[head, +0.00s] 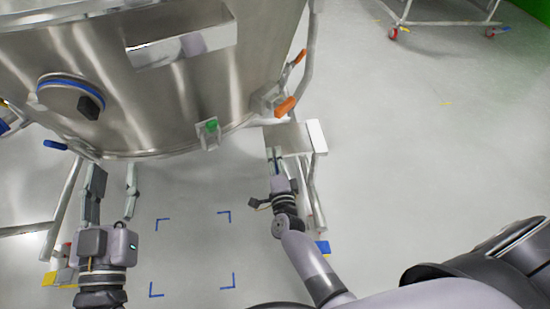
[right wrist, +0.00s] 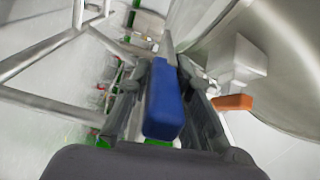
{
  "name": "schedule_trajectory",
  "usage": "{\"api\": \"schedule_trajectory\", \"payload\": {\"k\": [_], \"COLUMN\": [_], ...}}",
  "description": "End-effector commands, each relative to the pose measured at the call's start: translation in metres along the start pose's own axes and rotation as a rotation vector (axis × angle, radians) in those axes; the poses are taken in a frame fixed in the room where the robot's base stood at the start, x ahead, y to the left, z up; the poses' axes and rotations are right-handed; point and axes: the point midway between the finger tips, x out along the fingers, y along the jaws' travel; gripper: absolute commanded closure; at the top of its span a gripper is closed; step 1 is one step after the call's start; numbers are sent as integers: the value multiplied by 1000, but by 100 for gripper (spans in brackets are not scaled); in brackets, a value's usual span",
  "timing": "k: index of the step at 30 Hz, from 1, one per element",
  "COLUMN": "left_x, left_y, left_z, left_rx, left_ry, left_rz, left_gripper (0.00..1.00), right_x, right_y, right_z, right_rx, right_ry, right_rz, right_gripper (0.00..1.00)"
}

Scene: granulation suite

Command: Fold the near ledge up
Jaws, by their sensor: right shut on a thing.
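A flat metal ledge (head: 290,140) with a pale end plate (head: 317,137) sits beside the lower right of the steel vessel; I cannot tell its exact angle. My right gripper (head: 276,160) is at the near left side of this ledge. In the right wrist view, my right gripper (right wrist: 165,95) is shut on a blue handle (right wrist: 165,105), with one finger on each side.
The large steel vessel (head: 230,85) fills the upper left, with an orange handle (head: 285,106) and a green-topped latch (head: 210,129) low on it. Frame tubes stand on both sides. Blue corner marks (head: 224,216) lie on clear floor. A wheeled rack (head: 440,22) stands far right.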

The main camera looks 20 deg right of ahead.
Motion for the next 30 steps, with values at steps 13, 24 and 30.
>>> {"api": "schedule_trajectory", "payload": {"k": [13,24,30], "left_x": [0,0,0], "left_y": [0,1,0], "left_z": [0,0,0], "left_rx": [0,-1,0], "left_ry": [1,2,2], "left_rz": [0,2,1], "left_gripper": [60,60,60], "right_x": [1,-7,-42], "right_y": [-4,-1,0], "right_z": [-1,0,-1], "right_rx": [-4,-2,-4], "right_ry": [3,1,1], "right_rz": [-8,-3,-1], "right_gripper": [62,62,62]}}
